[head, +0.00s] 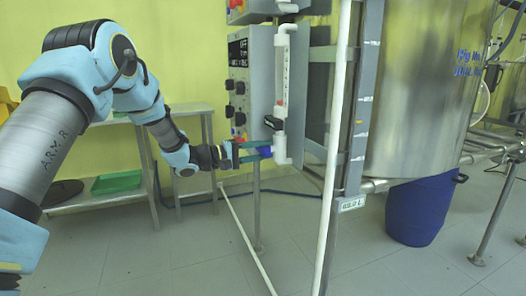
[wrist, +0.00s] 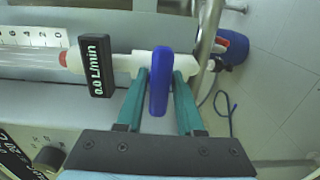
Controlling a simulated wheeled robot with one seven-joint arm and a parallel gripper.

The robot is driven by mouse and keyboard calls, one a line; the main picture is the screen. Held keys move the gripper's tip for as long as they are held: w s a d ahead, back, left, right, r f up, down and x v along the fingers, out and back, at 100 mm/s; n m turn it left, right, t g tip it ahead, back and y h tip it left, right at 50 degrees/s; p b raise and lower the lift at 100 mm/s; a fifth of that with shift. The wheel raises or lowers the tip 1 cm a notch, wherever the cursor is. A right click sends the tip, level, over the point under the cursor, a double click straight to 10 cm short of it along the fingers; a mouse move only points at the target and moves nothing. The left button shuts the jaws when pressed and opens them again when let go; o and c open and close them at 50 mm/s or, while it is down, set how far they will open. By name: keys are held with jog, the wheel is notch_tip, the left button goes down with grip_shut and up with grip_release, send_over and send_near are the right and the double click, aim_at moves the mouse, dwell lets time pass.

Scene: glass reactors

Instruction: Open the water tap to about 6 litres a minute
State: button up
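The water tap's blue handle (wrist: 160,82) sits on a white pipe fitting (wrist: 141,64) in the wrist view. In the head view the tap (head: 265,151) shows small at the foot of the clear flow tube (head: 282,75). The black display (wrist: 96,66) reads 0.0 L/min, and a red float (wrist: 66,60) lies by the low end of the scale. My gripper (wrist: 162,80) has a green finger on each side of the handle, with narrow gaps visible between handle and fingers. In the head view my gripper (head: 256,152) is at the tap; the handle is partly hidden.
A white post (head: 336,130) and metal frame rise just right of the tap. A steel reactor (head: 415,90) and blue drum (head: 420,210) stand further right. A steel table (head: 90,198) is behind my arm.

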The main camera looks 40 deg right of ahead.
grip_shut()
jog(key=shift+n, duration=0.3)
jog(key=shift+w+n, duration=0.1)
jog(key=shift+n, duration=0.9)
jog(key=n, duration=0.2)
jog(key=shift+n, duration=0.4)
jog(key=n+p, duration=0.1)
jog(key=n, duration=0.3)
jog(key=shift+p, duration=0.35)
jog(key=shift+n+p, duration=0.65)
jog(key=shift+n, duration=0.55)
jog(key=o, duration=0.5)
grip_release()
